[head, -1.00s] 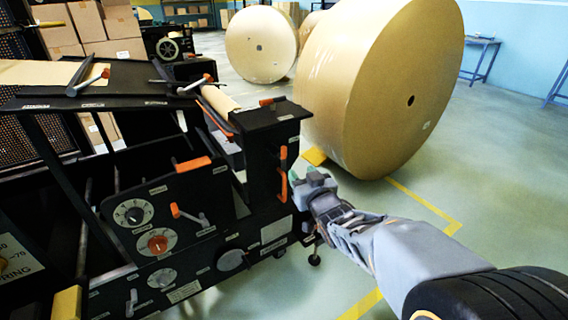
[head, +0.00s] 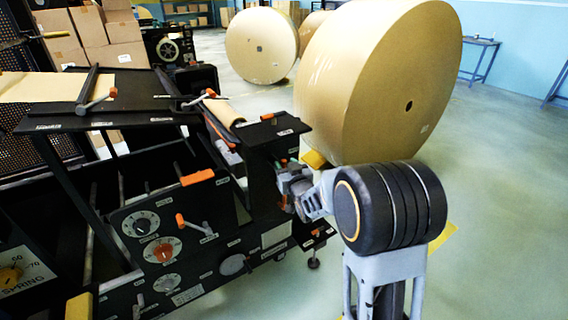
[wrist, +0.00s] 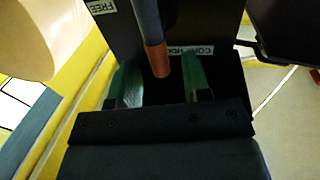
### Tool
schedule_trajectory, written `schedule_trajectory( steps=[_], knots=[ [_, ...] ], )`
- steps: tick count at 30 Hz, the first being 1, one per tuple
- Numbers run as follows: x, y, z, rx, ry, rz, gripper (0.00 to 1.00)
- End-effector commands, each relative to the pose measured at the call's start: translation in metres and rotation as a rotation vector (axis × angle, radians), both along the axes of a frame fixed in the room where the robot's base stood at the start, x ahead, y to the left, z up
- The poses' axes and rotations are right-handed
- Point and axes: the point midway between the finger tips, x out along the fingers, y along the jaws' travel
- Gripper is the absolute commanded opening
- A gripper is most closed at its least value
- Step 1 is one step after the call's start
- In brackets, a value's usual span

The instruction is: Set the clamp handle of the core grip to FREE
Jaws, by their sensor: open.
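In the wrist view, the clamp handle (wrist: 155,58) is a grey bar with an orange end, coming down from the top edge. It stands in front of a dark panel (wrist: 118,45). A FREE label (wrist: 101,6) is at the upper left, and an upside-down label that seems to read CORE HOLD (wrist: 190,51) is right of the handle. My gripper (wrist: 163,88) is open, its green fingers on either side of the orange end, with visible gaps. In the head view, my gripper (head: 287,172) is at the machine's right end and the handle cannot be made out.
The black machine's front panel carries dials (head: 141,224) and an orange-tipped lever (head: 181,221). A large kraft roll (head: 380,75) stands close behind my arm. A dark part (wrist: 288,30) juts in at the wrist view's upper right. The floor at right (head: 500,200) is clear.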

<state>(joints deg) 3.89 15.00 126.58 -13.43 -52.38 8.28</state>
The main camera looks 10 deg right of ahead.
Motion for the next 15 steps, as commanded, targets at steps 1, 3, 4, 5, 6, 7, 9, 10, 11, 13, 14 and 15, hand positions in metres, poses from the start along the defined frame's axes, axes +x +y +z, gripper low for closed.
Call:
schedule_trajectory(
  steps=[1,3,4,5,6,7,9,10,11,13,14,15],
  knots=[
    [0.006,0.001,0.000,0.000,0.000,0.001,0.44],
    [0.011,0.002,0.000,0.000,0.001,0.001,0.44],
    [0.013,0.002,0.000,0.000,0.001,0.001,0.44],
    [0.015,0.002,0.000,0.000,0.001,0.001,0.44],
    [0.017,0.002,0.000,0.000,0.000,0.001,0.44],
    [0.018,0.003,0.000,0.000,0.000,0.001,0.44],
    [0.020,0.003,0.000,0.000,0.000,0.001,0.44],
    [0.021,0.003,0.000,0.000,0.000,0.001,0.44],
    [0.021,0.003,0.000,0.000,0.000,0.001,0.44],
    [0.021,0.003,0.000,0.000,0.001,0.001,0.44],
    [0.021,0.003,0.000,0.000,0.001,0.001,0.44],
    [0.021,0.003,0.000,0.000,0.001,0.001,0.44]
  ],
)
